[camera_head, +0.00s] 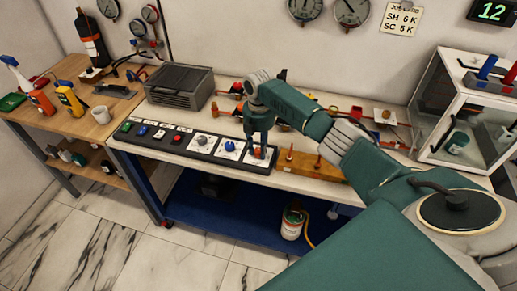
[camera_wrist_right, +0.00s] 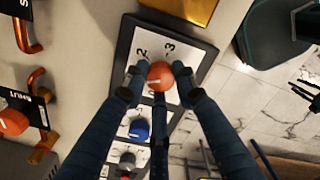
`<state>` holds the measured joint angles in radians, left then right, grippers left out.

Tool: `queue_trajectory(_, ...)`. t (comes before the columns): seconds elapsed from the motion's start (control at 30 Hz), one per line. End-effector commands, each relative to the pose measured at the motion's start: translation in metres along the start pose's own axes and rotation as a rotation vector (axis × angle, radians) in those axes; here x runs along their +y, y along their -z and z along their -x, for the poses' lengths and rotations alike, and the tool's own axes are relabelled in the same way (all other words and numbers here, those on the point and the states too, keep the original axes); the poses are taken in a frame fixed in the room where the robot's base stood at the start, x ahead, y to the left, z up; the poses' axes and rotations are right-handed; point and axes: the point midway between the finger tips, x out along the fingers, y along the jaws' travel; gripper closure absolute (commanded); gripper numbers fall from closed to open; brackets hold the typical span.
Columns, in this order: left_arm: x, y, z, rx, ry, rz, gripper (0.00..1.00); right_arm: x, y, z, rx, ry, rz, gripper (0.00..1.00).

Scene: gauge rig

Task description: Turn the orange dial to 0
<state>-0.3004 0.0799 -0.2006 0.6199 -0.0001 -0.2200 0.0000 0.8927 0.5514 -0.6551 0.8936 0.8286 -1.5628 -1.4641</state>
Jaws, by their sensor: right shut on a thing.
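The orange dial (camera_wrist_right: 160,75) sits on a white plate at the end of the long black control panel (camera_head: 190,146). The plate shows the digits 2 and 3 beside the dial, and a white mark shows on the dial's face. My right gripper (camera_wrist_right: 160,80) has its dark fingers closed around the dial. In the head view my right gripper (camera_head: 258,148) reaches down onto that end of the panel, and only a bit of orange dial (camera_head: 257,154) shows between the fingers. The digit 0 is not readable.
A blue dial (camera_head: 230,146) and a grey dial (camera_head: 202,140) sit beside the orange one, with coloured buttons further left. A wooden block (camera_head: 310,167) with pegs stands to the right. Red-handled pipework (camera_wrist_right: 15,120) lies behind. A grey crate (camera_head: 180,88) stands at the back left.

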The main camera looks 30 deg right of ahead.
Motion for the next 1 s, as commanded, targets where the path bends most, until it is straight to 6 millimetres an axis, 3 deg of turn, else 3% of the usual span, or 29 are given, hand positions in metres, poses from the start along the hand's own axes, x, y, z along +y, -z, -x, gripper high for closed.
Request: queue_trajectory(1.0,0.0,-0.001,-0.02,0.001,0.001,0.001,0.6,0.005,-0.006,0.002,-0.014,-0.002,0.937,0.99)
